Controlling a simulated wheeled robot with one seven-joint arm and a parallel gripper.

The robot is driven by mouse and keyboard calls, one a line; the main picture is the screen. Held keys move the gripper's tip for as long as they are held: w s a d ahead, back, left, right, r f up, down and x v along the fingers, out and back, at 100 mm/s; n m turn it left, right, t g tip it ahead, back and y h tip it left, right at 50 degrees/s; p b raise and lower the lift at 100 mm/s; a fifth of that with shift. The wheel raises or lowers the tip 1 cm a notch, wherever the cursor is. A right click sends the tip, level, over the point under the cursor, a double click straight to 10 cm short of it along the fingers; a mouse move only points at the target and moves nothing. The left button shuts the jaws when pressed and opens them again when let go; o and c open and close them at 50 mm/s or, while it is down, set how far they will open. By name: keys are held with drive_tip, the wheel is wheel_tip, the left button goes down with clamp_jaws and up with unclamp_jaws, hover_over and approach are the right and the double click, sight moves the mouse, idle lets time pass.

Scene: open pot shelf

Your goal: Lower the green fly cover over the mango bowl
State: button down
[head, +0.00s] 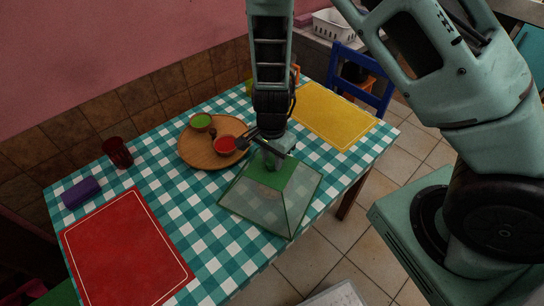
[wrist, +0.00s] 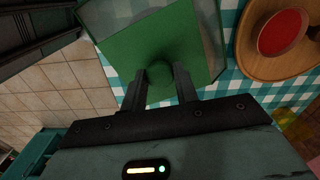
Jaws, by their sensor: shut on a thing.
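The fly cover (head: 270,200) is a pyramid with a solid green top and see-through mesh sides, near the front right table edge. My gripper (head: 272,160) is shut on the round green knob on its top; the knob shows between the fingers (wrist: 161,82) in the wrist view. I cannot tell whether the cover's rim touches the table. Checked cloth shows through the mesh, with no bowl seen under it. A bowl with red contents (head: 225,145) and a bowl with green contents (head: 201,121) stand on a round wooden board (head: 190,155). I cannot make out a mango bowl.
A dark red cup (head: 118,153), a purple block (head: 81,193) and a red placemat (head: 125,250) lie at the left. A yellow placemat (head: 335,116) lies at the right, near a blue chair (head: 362,80). My arm hides part of the table's back, where yellow and orange bits show.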

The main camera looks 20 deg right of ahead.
drive_tip(key=shift+f, duration=0.3)
idle(0.9)
drive_tip(key=c, duration=1)
unclamp_jaws()
wheel_tip(320, 180, up, 17)
drive_tip(key=p, duration=0.1)
drive_tip(key=shift+r, duration=0.2)
drive_tip(key=s+a+r+n+b, duration=0.1)
drive_tip(key=s+a+r+n, duration=0.2)
drive_tip(key=s+n, duration=0.7)
drive_tip(key=s+a+r+n+b, duration=0.1)
drive_tip(key=s+a+r+n, duration=0.2)
drive_tip(key=s+n, duration=0.7)
drive_tip(key=shift+a+y, duration=0.15)
drive_tip(key=shift+y, duration=0.15)
